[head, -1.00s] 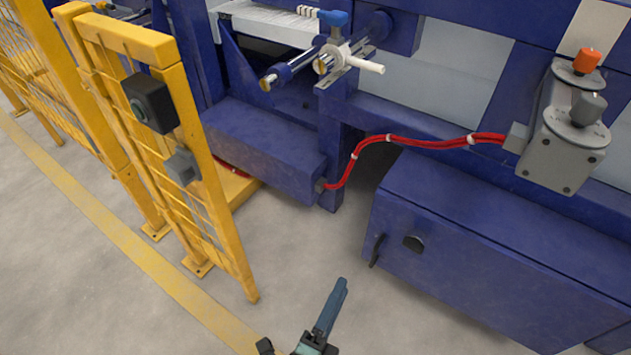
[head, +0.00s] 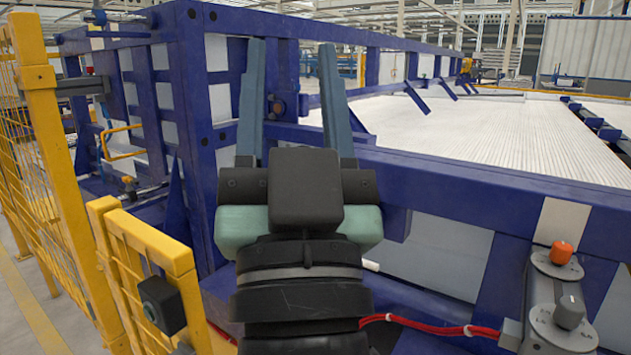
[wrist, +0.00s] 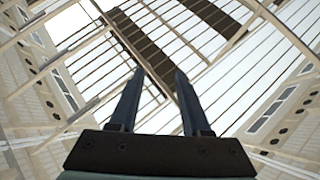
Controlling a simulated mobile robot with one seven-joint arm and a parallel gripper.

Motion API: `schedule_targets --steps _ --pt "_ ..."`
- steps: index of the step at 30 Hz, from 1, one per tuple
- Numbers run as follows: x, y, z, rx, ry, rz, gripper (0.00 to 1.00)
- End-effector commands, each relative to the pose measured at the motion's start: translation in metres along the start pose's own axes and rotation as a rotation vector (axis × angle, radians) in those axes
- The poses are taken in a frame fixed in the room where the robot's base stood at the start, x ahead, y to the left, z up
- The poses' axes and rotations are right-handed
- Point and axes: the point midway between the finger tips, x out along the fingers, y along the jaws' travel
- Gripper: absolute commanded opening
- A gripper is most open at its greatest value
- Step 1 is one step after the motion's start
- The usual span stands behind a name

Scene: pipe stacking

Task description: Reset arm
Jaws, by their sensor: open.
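My gripper (head: 292,95) stands large in the middle of the head view, raised, with its two long blue-grey fingers pointing up. The fingers are apart and nothing is between them. In the wrist view my gripper (wrist: 156,85) also shows its two fingers apart and empty, against the roof beams and skylights. My arm hides part of the blue machine frame (head: 440,180) behind it. No pipe is held.
A yellow mesh fence (head: 45,130) runs along the left. A grey control box (head: 550,310) with an orange knob (head: 561,252) is at the lower right. A wide bed of white pipes (head: 500,130) lies behind the blue frame.

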Motion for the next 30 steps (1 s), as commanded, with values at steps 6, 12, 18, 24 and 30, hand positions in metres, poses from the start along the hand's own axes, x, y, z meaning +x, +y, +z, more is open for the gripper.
schedule_targets --steps 6,12,18,24,30 --pt "0.025 0.004 -0.095 -0.154 0.049 0.059 0.47" --pt "0.063 0.001 -0.133 -0.15 0.048 0.057 0.47" --pt "0.106 -0.003 -0.177 -0.147 0.047 0.056 0.47" --pt "0.149 -0.007 -0.221 -0.146 0.047 0.055 0.47" --pt "0.192 -0.011 -0.265 -0.145 0.047 0.054 0.47"
